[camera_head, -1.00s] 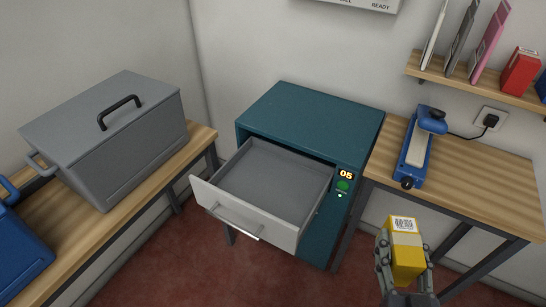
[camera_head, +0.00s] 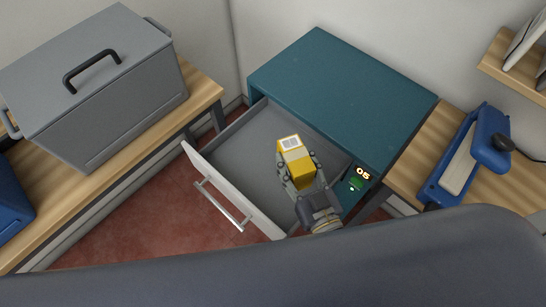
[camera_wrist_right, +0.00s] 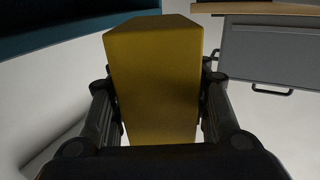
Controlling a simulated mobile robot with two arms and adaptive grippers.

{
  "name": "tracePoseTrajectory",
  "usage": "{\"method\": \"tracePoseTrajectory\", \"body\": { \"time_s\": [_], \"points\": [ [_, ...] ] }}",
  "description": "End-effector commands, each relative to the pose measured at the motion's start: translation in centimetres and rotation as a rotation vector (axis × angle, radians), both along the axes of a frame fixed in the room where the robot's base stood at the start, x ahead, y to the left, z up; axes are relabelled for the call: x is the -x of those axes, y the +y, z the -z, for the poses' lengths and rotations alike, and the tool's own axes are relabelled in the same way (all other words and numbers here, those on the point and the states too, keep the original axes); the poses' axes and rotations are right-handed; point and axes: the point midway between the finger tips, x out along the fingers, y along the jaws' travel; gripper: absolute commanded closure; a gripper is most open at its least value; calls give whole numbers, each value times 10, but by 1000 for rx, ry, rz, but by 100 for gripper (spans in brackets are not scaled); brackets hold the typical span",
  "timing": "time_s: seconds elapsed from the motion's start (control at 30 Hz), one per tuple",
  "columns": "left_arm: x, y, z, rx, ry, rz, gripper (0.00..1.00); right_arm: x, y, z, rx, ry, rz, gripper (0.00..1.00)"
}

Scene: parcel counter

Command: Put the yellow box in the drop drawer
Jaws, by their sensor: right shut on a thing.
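The yellow box (camera_head: 297,165), with a white barcode label on its end, is held in my right gripper (camera_head: 299,172). The fingers are shut on its two sides. In the head view the box shows over the open drop drawer (camera_head: 237,158), near the drawer's right side. I cannot tell its height above the drawer floor. In the right wrist view the box (camera_wrist_right: 155,80) stands between both fingers of the gripper (camera_wrist_right: 158,115). The drawer is grey, pulled out of the teal cabinet (camera_head: 340,85), and its visible floor is empty. My left gripper is not in view.
A grey lidded bin (camera_head: 95,85) stands on the left wooden bench (camera_head: 205,92), with a blue case (camera_head: 12,200) beside it. A blue sealer (camera_head: 470,155) lies on the right bench. My own dark arm link covers the bottom of the head view.

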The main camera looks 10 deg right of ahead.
Motion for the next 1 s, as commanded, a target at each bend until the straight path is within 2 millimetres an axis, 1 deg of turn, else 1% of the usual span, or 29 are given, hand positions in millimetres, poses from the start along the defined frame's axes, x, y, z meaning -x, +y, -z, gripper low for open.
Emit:
{"method": "tracePoseTrajectory", "body": {
  "time_s": [0.03,0.13,0.43,0.63,0.83,0.9,1.0],
  "points": [
    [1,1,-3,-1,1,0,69,1,8,5,1,-1,-21,88],
    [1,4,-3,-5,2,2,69,3,16,17,0,-1,-45,88],
    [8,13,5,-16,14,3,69,3,19,66,0,0,-52,88],
    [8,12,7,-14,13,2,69,3,19,83,0,-1,-52,88],
    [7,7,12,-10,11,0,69,3,19,111,0,-1,-52,88],
    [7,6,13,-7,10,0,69,3,19,116,0,-1,-52,88],
    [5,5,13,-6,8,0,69,4,19,118,0,-3,-52,88]
  ]
}}
